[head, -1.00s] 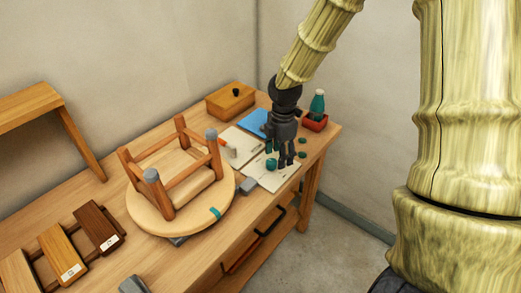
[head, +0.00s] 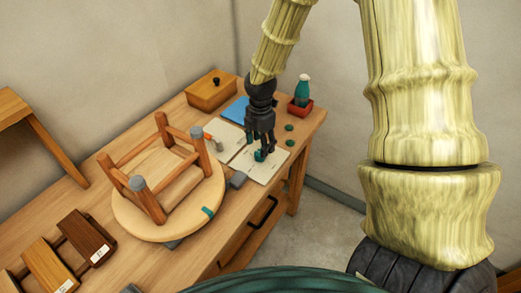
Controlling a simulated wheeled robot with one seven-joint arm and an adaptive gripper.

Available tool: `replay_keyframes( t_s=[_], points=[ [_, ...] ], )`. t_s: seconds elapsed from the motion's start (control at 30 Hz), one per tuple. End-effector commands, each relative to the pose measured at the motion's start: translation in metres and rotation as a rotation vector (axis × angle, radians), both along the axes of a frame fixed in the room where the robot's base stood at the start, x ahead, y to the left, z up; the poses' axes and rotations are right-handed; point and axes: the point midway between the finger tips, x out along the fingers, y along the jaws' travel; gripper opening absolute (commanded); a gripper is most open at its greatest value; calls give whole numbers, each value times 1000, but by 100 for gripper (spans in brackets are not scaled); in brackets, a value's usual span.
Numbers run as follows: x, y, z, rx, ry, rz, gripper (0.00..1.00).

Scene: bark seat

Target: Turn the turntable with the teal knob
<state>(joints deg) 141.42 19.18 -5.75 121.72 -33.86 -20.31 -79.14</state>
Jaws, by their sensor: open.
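The round pale wooden turntable (head: 135,222) lies on the workbench with a teal tab (head: 208,211) on its front right rim, which looks like the knob. An upturned wooden stool (head: 190,170), legs up with grey caps on some, rests on the turntable. My gripper (head: 262,148) is open and points down over the pale sheets, right of the turntable and clear of its rim. A small teal piece (head: 259,156) shows by its fingertips; I cannot tell whether they touch it.
A wooden box (head: 211,93), a blue sheet (head: 236,109), a teal bottle in a red tray (head: 301,100) and two teal discs (head: 290,127) are at the back and right. Wood samples (head: 85,236) lie at left.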

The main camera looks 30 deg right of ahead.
Motion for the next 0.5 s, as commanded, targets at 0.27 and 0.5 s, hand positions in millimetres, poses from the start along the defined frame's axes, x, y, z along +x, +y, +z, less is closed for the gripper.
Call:
replay_keyframes(
  t_s=[0.27, 0.5],
  points=[
    [-1, -1, -27, -1, 2, -2, 55],
    [-1, -1, -40, 0, 0, -2, 55]
  ],
)
